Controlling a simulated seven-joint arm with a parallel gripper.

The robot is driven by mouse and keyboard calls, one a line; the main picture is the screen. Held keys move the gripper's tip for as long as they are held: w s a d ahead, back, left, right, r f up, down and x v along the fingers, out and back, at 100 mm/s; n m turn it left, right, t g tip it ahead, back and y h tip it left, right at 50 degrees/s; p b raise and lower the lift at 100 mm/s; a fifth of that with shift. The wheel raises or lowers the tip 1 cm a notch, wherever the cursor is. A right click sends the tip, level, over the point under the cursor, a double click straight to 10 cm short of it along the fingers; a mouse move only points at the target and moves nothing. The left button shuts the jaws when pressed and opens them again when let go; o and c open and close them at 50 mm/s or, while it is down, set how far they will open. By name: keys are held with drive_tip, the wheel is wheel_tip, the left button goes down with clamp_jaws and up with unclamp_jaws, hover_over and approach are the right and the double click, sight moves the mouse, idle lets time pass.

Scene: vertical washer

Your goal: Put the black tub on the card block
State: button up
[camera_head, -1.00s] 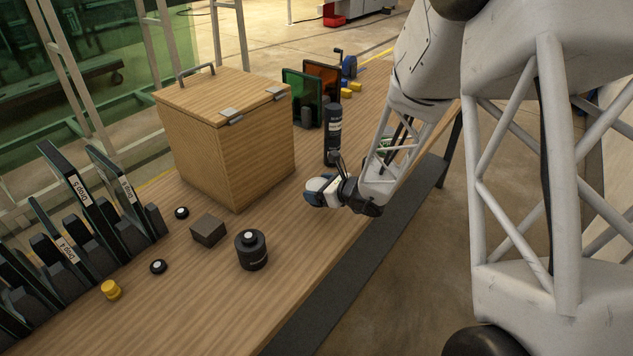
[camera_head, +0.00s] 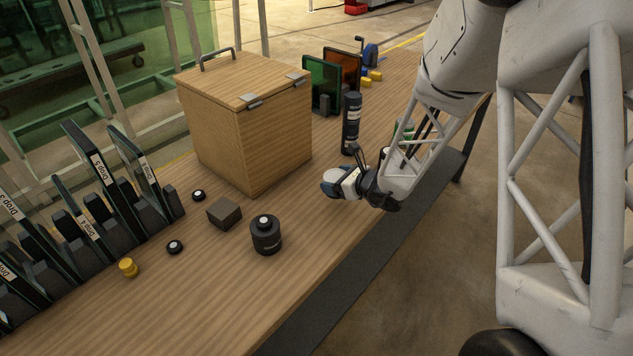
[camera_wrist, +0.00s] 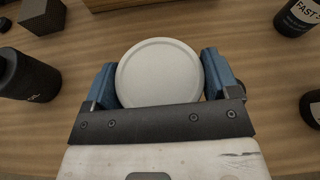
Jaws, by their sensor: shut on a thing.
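My gripper (camera_head: 337,183) is over the right part of the wooden bench. In the wrist view my gripper (camera_wrist: 160,78) has its blue fingers shut on either side of a tub with a round white lid (camera_wrist: 160,72). I take it as the black tub, but its side is hidden, so its colour and its gap to the bench cannot be told. The card block, a small dark brown block (camera_head: 224,213), lies left of my gripper with a bare top. It also shows at the wrist view's upper left (camera_wrist: 43,17).
A black canister (camera_head: 266,238) stands between the block and my gripper. A wooden box (camera_head: 250,130) stands behind. A tall black bottle (camera_head: 351,125) is just beyond my gripper. Black round pieces (camera_head: 175,247), a yellow piece (camera_head: 128,267) and racked panels (camera_head: 140,170) are at left.

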wheel_tip(320, 180, up, 28)
drive_tip(key=s+a+n+g+y, duration=0.2)
drive_tip(key=a+n+g, duration=0.15)
drive_tip(key=a, duration=1.25)
drive_tip(key=s+a+n+g+y, duration=0.2)
drive_tip(key=a+n+g, duration=0.15)
drive_tip(key=a, duration=1.35)
wheel_tip(320, 180, down, 18)
drive_tip(key=shift+d+r, duration=0.15)
drive_tip(key=shift+f, duration=3.15)
